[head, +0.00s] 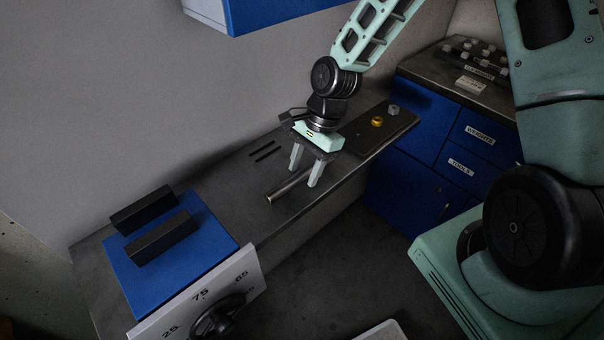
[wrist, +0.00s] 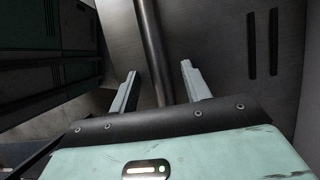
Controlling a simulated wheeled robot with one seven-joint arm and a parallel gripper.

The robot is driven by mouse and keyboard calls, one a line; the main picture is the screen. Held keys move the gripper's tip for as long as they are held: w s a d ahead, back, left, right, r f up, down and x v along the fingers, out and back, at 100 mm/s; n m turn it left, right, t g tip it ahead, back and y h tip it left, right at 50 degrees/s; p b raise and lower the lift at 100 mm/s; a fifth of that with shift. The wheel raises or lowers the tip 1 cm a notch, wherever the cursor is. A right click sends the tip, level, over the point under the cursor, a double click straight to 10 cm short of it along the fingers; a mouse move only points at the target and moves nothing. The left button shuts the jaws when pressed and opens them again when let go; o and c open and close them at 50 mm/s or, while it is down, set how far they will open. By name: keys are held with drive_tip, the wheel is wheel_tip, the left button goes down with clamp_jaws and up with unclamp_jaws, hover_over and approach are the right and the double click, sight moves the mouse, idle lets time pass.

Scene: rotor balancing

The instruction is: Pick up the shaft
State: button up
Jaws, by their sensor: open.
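The shaft (head: 287,187) is a plain grey metal rod on the dark bench, at the middle of the head view. It also shows in the wrist view (wrist: 152,45), running from the top edge down between the fingers. My gripper (head: 304,177) is open above the bench, with one finger on each side of the shaft's line. In the wrist view my gripper (wrist: 157,75) has clear gaps on both sides of the shaft. The shaft's near part in that view is hidden behind the gripper body. I cannot tell how far the fingertips are above the bench top.
A blue fixture (head: 187,261) with two black blocks and a dial panel stands on the bench at left. Two dark slots (head: 264,152) are cut in the bench. A gold part (head: 377,121) and a grey nut (head: 393,109) sit at the far end. Blue drawers (head: 468,150) stand behind.

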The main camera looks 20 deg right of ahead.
clamp_jaws()
drive_tip(key=shift+r, duration=0.1)
